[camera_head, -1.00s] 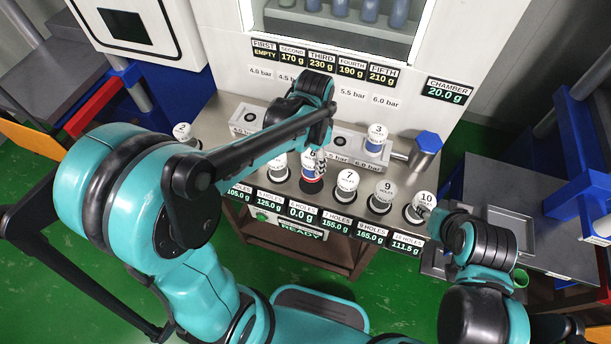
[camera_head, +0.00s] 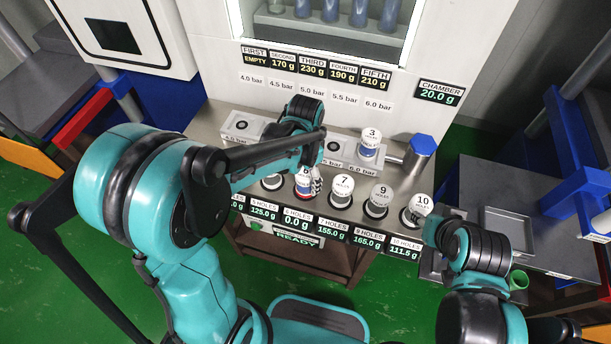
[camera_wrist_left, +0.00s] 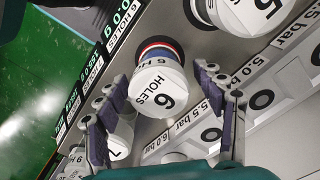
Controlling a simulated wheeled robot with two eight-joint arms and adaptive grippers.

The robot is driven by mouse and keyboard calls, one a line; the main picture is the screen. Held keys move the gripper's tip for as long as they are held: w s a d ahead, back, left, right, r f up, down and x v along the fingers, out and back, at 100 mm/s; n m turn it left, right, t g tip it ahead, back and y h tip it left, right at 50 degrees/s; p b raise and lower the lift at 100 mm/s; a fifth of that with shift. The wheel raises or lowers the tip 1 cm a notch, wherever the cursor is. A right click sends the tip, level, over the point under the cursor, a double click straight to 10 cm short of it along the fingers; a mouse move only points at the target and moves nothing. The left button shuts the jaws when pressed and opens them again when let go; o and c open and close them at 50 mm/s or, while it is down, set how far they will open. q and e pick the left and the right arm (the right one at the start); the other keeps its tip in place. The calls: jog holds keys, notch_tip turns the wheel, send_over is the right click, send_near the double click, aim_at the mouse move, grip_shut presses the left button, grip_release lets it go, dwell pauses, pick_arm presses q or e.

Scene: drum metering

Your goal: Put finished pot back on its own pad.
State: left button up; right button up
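The white pot marked 6 HOLES (camera_head: 303,184), with a blue and red band at its base, stands upright at its place in the front row, above the 0.0 g display (camera_head: 297,223). In the left wrist view the pot (camera_wrist_left: 157,88) has its base at a dark round pad. My left gripper (camera_wrist_left: 162,85) is open, its two fingers apart on either side of the pot's top. In the head view my left gripper (camera_head: 315,175) is partly hidden behind its own arm. My right gripper (camera_head: 432,228) is beside the pot marked 10; its fingers are unclear.
Pots marked 7 (camera_head: 342,190), 9 (camera_head: 379,200) and 10 (camera_head: 416,209) stand to the right in the row. The pot marked 3 (camera_head: 371,140) stands at the back station, near a blue hexagonal knob (camera_head: 425,144). Pot 5 is close on the left.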

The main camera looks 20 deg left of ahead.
pick_arm(q)
jog(key=shift+r, duration=0.2)
notch_tip(320, 180, up, 12)
jog(key=p, duration=0.3)
jog(key=shift+f+p, duration=0.25)
jog(key=shift+p, duration=0.1)
jog(key=s+a+r+n+t, duration=0.2)
jog(key=s+a+n+t, duration=0.2)
jog(key=s+n+t, duration=0.3)
jog(key=s+n, duration=0.1)
jog(key=s, duration=0.2)
jog(key=shift+s+a+r, duration=0.15)
jog(key=shift+a, duration=0.2)
